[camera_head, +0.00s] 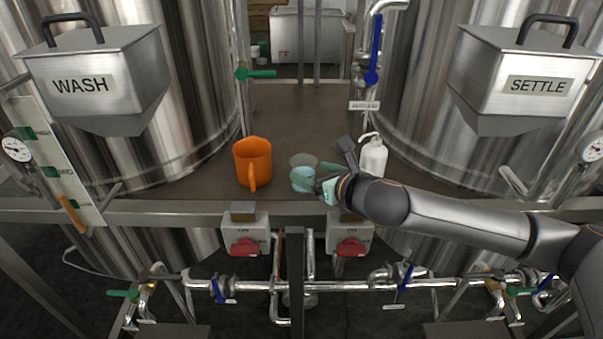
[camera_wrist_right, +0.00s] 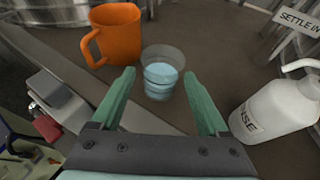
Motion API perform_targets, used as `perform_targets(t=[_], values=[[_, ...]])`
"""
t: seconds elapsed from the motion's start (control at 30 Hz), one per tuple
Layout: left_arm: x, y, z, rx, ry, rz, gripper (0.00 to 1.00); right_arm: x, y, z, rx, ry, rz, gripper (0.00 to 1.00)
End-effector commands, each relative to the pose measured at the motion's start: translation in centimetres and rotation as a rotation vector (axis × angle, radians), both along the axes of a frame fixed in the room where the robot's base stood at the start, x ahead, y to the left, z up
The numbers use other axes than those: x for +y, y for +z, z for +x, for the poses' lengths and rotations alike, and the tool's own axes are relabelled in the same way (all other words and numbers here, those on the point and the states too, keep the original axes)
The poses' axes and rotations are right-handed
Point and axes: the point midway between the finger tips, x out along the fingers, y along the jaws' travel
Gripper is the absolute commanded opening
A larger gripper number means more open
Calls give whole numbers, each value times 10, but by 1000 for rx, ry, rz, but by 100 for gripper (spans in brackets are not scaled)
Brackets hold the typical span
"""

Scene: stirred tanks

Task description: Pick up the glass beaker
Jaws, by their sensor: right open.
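The glass beaker (camera_head: 303,177) is clear, holds pale blue liquid and stands upright on the brown bench between the two tanks. In the right wrist view the beaker (camera_wrist_right: 162,75) is just beyond the fingertips, roughly centred between them. My right gripper (camera_head: 305,176) comes in from the right at the beaker; its green fingers partly cover the beaker in the head view. In the right wrist view the right gripper (camera_wrist_right: 158,84) is open, with nothing between its fingers that I can see being held. My left gripper is not in view.
An orange mug (camera_head: 253,163) stands left of the beaker, its handle toward the front. A white rinse bottle (camera_head: 373,157) stands close on the right. The bench (camera_head: 300,115) is clear behind the beaker. Steel tanks flank both sides; a metal rail (camera_head: 150,213) runs along the front edge.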

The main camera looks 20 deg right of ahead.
Motion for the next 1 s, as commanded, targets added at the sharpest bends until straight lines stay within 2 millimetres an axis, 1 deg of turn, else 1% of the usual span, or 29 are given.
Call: perform_targets(t=[0.03, 0.2, 0.47, 0.8, 1.0], values=[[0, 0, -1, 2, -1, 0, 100, 2, -3, 9, 1, -2, 1, 78], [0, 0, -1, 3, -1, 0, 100, 7, -12, 29, 0, -1, 0, 78], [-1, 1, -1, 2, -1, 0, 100, 10, -18, 41, -1, -1, 0, 78], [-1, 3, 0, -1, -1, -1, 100, 16, -36, 75, 0, -1, 0, 78], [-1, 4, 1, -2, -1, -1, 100, 18, -39, 83, 0, -1, 0, 78]])
